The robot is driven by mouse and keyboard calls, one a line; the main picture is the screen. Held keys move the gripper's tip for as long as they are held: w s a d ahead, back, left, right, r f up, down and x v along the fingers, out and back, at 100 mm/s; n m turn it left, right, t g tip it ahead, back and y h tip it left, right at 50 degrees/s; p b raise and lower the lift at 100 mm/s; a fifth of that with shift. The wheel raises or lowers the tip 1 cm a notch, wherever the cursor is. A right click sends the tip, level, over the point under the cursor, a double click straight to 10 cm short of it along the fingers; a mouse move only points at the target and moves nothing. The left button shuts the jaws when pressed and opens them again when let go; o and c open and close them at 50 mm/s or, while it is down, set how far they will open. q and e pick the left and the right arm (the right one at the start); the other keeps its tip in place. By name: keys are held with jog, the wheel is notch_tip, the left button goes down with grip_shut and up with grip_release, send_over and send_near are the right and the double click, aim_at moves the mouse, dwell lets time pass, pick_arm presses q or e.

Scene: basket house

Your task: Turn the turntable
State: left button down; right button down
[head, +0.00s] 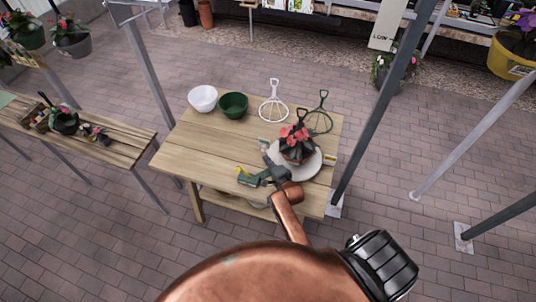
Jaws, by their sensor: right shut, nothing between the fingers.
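The turntable (311,171) is a pale round disc on the right part of the wooden table (205,150). A dark pot with red flowers and broad leaves (298,147) stands on it. My right gripper (268,158) is at the left edge of the turntable, shut and empty. Its fingertips are small and partly lost against the plant and disc, so I cannot tell whether they touch the disc. My copper right arm comes up from the bottom and covers part of the table's front edge. My left gripper is out of view.
A white bowl (203,98), a green bowl (234,105), a white hanger (273,104) and a green hanger (320,116) lie along the back. A green tool with a yellow tip (247,177) lies left of my gripper. A metal post (381,112) rises at the table's right side.

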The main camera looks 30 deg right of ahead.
jog(key=s+a+r+p, duration=0.1)
jog(key=s+p, duration=0.1)
jog(key=s+a+r+p, duration=0.1)
jog(key=s+p, duration=0.1)
jog(key=s+r+p, duration=0.1)
jog(key=s+p, duration=0.1)
jog(key=shift+s+a, duration=0.4)
jog(key=shift+s+a+r+p, duration=0.1)
jog(key=shift+s+a+p, duration=0.2)
jog(key=shift+s+p, duration=0.25)
jog(key=shift+s, duration=0.1)
